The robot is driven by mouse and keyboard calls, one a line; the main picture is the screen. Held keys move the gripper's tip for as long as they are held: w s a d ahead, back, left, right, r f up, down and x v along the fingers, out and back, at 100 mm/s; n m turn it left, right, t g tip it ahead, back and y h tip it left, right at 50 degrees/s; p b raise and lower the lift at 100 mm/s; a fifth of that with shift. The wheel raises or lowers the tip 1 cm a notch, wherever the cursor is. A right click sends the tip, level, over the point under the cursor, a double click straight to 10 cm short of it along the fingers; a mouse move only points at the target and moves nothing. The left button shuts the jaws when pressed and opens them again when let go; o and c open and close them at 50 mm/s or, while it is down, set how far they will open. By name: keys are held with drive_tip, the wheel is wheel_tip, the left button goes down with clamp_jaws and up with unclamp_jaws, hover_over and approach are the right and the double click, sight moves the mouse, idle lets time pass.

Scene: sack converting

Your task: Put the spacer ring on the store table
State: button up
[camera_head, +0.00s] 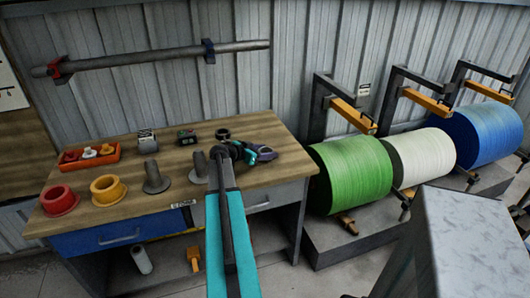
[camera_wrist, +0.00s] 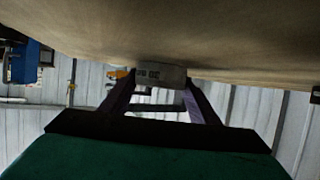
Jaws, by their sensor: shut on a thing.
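My gripper (camera_head: 266,154), with purple fingers, is low over the right part of the wooden-topped table (camera_head: 262,122). In the wrist view its fingers (camera_wrist: 160,90) are shut on a short grey piece with printed marks, seemingly the spacer ring (camera_wrist: 158,75). In the head view I cannot make out the held piece clearly between the fingers. The wrist view is tilted, with the wooden surface filling its top. I cannot tell whether the piece touches the table. A small label (camera_head: 183,203) is on the table's front edge, too small to read surely.
On the table are a red flanged ring (camera_head: 59,199), a yellow one (camera_head: 108,189), grey flanged posts (camera_head: 155,178), an orange tray (camera_head: 89,157), small devices (camera_head: 147,141) and a dark ring (camera_head: 222,133). Green (camera_head: 349,174), white and blue rolls stand at right.

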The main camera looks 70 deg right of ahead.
drive_tip(key=shift+f, duration=0.2)
idle(0.3)
drive_tip(key=o, duration=1.4)
drive_tip(key=shift+r, duration=0.15)
drive_tip(key=b+v, duration=0.2)
drive_tip(key=v, duration=1)
drive_tip(key=shift+w, duration=0.1)
